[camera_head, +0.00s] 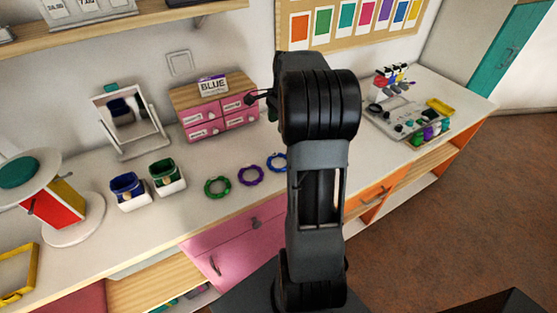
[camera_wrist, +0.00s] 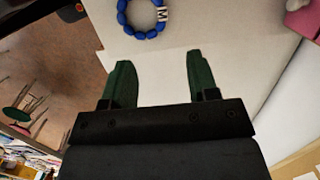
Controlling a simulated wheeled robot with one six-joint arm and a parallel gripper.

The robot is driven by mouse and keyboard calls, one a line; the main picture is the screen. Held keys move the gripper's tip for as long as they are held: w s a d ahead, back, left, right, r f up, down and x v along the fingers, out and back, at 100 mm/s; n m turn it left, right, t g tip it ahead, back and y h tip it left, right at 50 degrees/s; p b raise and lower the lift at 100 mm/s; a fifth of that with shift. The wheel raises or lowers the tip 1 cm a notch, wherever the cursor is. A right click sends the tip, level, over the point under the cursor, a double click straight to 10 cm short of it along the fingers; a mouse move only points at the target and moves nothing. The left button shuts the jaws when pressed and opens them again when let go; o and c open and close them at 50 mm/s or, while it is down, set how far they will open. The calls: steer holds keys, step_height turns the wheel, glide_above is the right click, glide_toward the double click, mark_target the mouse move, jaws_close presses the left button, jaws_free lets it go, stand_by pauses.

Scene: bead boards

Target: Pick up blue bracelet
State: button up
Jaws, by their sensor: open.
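The blue bracelet (camera_head: 276,162) lies on the white counter in the head view, partly hidden behind my arm. It also shows at the top of the wrist view (camera_wrist: 126,27) as a ring of blue beads with white lettered beads on its right side. My gripper (camera_wrist: 155,72) has two green fingers spread apart with nothing between them. The bracelet lies beyond the fingertips, a little to the left of their middle, and is not touched.
A purple bracelet (camera_head: 250,175) and a green bracelet (camera_head: 217,187) lie left of the blue one. Two small bins (camera_head: 128,191) stand further left. A pink drawer box (camera_head: 206,125) with a BLUE sign (camera_head: 214,85) stands behind. The counter's front edge is near the bracelets.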

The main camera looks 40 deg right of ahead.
glide_above(275, 155)
steer(key=d, duration=0.1)
steer(key=shift+m, duration=0.3)
step_height(275, 155, down, 8)
steer(key=shift+d+r, duration=0.1)
steer(key=shift+w+a+f+p, duration=0.15)
steer(key=shift+f+p, duration=0.15)
steer(key=shift+f, duration=0.7)
steer(key=shift+s+a+f+p, duration=0.1)
steer(key=shift+a+f+p, duration=0.15)
steer(key=shift+f, duration=0.7)
steer(key=shift+w+a+f+p, duration=0.1)
steer(key=shift+f+p, duration=0.25)
steer(key=shift+f, duration=0.65)
steer(key=c, duration=1)
